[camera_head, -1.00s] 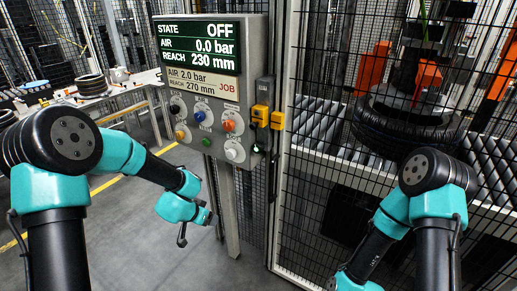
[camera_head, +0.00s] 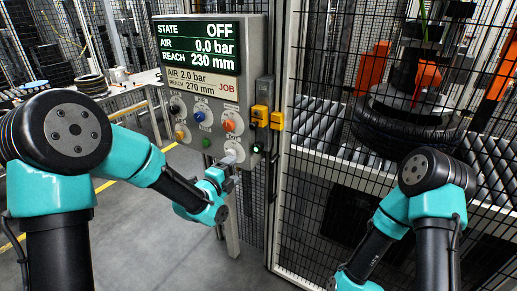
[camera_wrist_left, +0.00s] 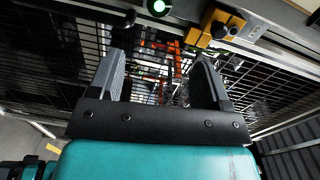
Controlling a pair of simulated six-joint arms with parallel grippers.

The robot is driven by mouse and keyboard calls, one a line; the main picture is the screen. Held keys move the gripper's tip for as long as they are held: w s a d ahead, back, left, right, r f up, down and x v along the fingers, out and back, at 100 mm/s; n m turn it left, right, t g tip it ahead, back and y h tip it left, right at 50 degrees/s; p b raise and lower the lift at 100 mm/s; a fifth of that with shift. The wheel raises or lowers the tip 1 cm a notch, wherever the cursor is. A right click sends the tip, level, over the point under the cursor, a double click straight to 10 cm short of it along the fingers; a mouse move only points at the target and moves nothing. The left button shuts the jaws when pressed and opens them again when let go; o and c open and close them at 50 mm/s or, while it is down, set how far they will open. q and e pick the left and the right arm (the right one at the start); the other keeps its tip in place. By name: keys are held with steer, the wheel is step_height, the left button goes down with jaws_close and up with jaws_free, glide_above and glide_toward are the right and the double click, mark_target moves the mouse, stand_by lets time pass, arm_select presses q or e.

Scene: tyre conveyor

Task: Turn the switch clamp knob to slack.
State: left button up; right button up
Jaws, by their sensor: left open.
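The control panel (camera_head: 245,60) shows STATE OFF, AIR 0.0 bar and REACH 230 mm, above a job card reading AIR 2.0 bar, REACH 270 mm. Below are black (camera_head: 175,109), blue (camera_head: 199,116), orange (camera_head: 229,125) and yellow (camera_head: 180,135) controls, a green button (camera_head: 206,143) and a white knob (camera_head: 239,149). The knob labels are too small to read, so I cannot tell which is the clamp knob. My right gripper is out of view.
A mesh fence (camera_head: 320,190) stands right of the panel, with a tyre (camera_head: 405,130) on rollers behind it. Yellow boxes (camera_head: 261,115) and a green-lit button sit on the post by the panel. A white bench (camera_head: 125,85) is at the left.

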mark_target(256, 149)
arm_select(q)
steer(key=shift+w, duration=0.1)
steer(key=x, duration=1.7)
steer(key=shift+w+d+f, duration=0.1)
steer(key=c, duration=0.9)
steer(key=shift+c, duration=0.2)
steer(key=shift+n, duration=1.4)
